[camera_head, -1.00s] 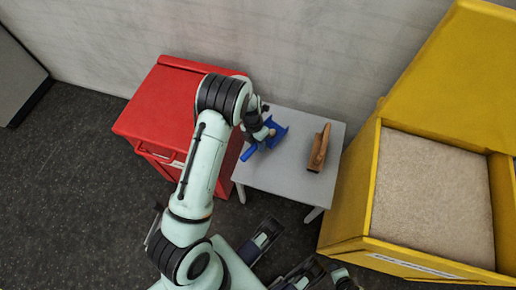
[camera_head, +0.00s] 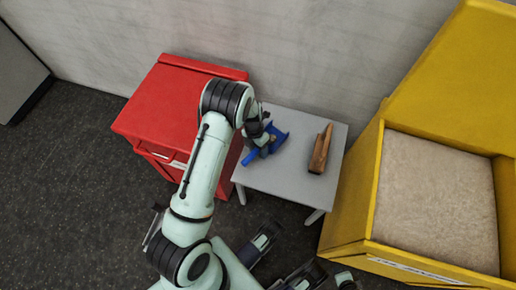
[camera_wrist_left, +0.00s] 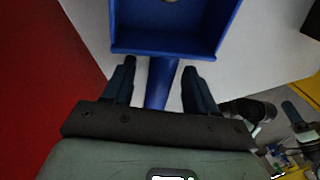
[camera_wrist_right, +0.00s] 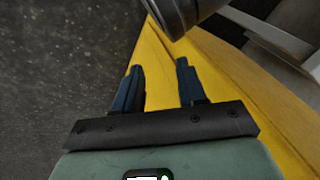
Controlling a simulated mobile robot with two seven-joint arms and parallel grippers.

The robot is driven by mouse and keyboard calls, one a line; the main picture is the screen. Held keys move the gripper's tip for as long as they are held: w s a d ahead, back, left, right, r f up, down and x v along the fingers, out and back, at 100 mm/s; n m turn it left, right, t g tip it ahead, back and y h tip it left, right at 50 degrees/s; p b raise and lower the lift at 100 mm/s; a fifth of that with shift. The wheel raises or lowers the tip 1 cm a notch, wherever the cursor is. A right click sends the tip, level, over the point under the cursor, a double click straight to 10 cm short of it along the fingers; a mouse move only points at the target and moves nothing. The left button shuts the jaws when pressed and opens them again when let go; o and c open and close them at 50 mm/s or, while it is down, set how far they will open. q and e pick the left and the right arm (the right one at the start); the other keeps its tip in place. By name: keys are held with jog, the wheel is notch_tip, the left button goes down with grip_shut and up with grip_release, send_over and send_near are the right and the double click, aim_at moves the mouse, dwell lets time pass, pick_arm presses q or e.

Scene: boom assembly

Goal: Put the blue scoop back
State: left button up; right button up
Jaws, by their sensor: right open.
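The blue scoop (camera_head: 277,138) lies on the small grey table, its handle (camera_head: 250,157) toward the table's left front. The left wrist view shows its tray (camera_wrist_left: 175,30) ahead and its handle (camera_wrist_left: 160,85) running back between the fingers. My left gripper (camera_wrist_left: 160,80) is open, one finger on each side of the handle, with visible gaps. In the head view my left gripper (camera_head: 259,146) is over the scoop and hides part of it. My right gripper (camera_wrist_right: 160,80) is open and empty, with a yellow surface behind it.
The grey table (camera_head: 285,182) also holds a brown wooden object (camera_head: 319,152) on its right. A red cabinet (camera_head: 160,105) stands to its left. An open yellow bin (camera_head: 350,205) filled with pale grains (camera_head: 435,195) stands to its right. A wall rises behind.

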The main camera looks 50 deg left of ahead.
pick_arm(q)
jog(key=shift+r, duration=0.15)
notch_tip(320, 180, up, 12)
jog(key=a+p, duration=0.2)
jog(key=p, duration=0.1)
jog(key=shift+w+a, duration=0.2)
pick_arm(e)
jog(key=s+a+r+g+y, duration=0.1)
jog(key=s+a+r, duration=0.1)
jog(key=s+r, duration=0.2)
jog(key=shift+s+a, duration=0.35)
jog(key=shift+s, duration=0.1)
pick_arm(q)
jog(key=shift+d+f, duration=0.1)
jog(key=shift+f, duration=0.1)
pick_arm(e)
jog(key=shift+d, duration=0.1)
